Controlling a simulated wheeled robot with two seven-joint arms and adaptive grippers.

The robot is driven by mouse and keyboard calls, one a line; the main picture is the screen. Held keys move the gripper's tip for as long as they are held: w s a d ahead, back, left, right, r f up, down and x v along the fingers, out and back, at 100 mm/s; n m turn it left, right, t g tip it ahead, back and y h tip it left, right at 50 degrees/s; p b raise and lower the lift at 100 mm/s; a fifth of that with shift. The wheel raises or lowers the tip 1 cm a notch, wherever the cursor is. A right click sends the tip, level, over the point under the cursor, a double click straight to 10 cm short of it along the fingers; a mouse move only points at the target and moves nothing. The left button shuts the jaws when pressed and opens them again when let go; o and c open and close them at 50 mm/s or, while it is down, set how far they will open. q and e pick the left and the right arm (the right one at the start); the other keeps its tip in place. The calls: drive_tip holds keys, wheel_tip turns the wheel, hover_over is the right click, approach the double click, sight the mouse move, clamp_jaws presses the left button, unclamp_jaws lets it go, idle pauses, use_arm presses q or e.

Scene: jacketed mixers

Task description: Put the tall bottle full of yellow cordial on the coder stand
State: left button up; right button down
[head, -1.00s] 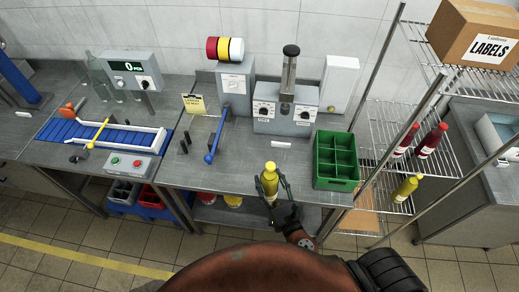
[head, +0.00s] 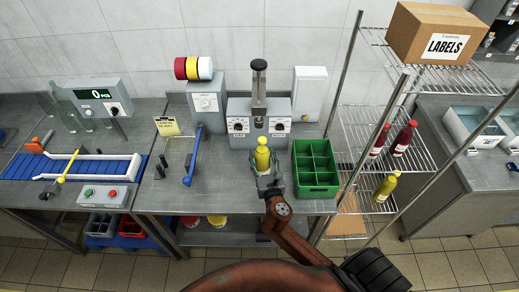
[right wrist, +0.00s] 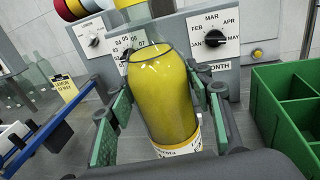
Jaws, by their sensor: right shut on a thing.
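The tall yellow bottle (head: 262,155) stands out upright between the fingers of my right gripper (head: 265,176), in front of the grey coder (head: 245,113). In the right wrist view the bottle (right wrist: 163,95) fills the middle, with a green finger pad on each side of it; its cap end is cut off at the top. The coder (right wrist: 222,65) has month dials and stands close behind the bottle. The coder's stand is not clearly visible behind the bottle. I cannot tell whether the bottle's base touches the bench. My left gripper is out of view.
A green divided crate (head: 315,168) stands just right of the bottle. A blue lever (head: 191,160) stands to the left. A wire rack (head: 392,150) at the right holds red bottles (head: 403,138) and another yellow bottle (head: 386,186). The bench front left of my gripper is clear.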

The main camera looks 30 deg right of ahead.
drive_tip(key=w+d+f+b, duration=0.1)
drive_tip(key=w+d+f, duration=0.1)
drive_tip(key=w, duration=0.4)
drive_tip(key=shift+f, duration=0.6)
drive_tip(key=shift+d+b, duration=0.1)
drive_tip(key=shift+b, duration=0.2)
drive_tip(key=shift+f, duration=0.1)
drive_tip(key=c, duration=1)
unclamp_jaws()
drive_tip(key=shift+f, duration=0.15)
